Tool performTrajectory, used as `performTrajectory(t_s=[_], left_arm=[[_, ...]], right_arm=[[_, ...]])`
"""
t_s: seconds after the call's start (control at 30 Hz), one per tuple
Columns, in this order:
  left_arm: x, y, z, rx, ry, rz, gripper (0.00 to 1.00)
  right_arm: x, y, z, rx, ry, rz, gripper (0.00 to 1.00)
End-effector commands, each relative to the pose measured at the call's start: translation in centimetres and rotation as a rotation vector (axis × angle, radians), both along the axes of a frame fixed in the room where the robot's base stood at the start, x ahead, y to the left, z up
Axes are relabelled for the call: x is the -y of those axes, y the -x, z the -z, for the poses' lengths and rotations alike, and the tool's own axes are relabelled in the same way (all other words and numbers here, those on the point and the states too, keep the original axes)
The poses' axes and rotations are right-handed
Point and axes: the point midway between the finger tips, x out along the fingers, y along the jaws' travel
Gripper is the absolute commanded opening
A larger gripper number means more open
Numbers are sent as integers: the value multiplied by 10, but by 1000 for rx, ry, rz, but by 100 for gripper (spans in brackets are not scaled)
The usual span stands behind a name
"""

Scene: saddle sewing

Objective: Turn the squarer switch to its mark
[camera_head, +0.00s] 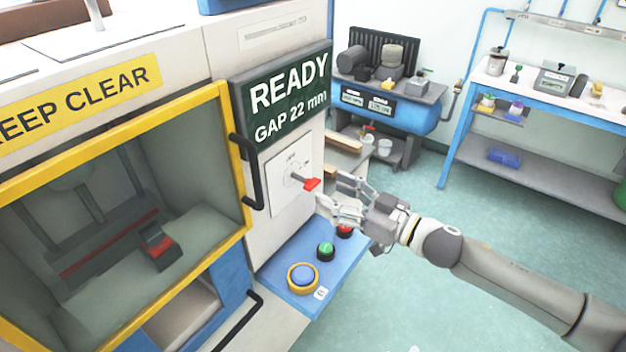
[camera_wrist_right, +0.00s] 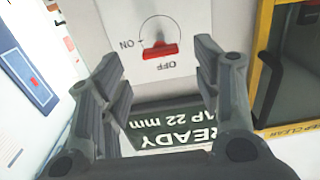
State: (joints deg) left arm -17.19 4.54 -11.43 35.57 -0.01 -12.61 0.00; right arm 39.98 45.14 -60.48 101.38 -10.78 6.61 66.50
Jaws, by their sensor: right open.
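The squarer switch (camera_head: 311,184) has a red tip on a dark stem that stands out from a white plate (camera_head: 279,205) on the machine's front. In the right wrist view the red switch handle (camera_wrist_right: 160,51) shows between my fingers, with an arc and the upside-down words ON and OFF printed around it. OFF is just below the handle in that view and ON is to its left. My right gripper (camera_head: 331,189) is open, just right of the red tip and facing it, apparently apart from it. My left gripper is not in view.
Above the plate is a sign (camera_head: 288,95) reading READY, GAP 22 mm. A black handle (camera_head: 250,172) on the yellow-framed door stands left of the switch. Floor to the right is open.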

Motion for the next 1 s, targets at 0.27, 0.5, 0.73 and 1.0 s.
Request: performTrajectory(t_s=[0.27, 0.5, 0.73, 1.0], left_arm=[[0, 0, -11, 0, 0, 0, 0], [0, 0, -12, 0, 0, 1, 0], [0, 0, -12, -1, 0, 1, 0], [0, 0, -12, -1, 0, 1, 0]], right_arm=[[-38, -26, -2, 1, -1, -1, 59], [-49, -35, 0, 0, 0, 0, 59], [-49, -35, 0, 0, 0, 0, 59], [-48, -35, 0, 0, 0, 0, 26]])
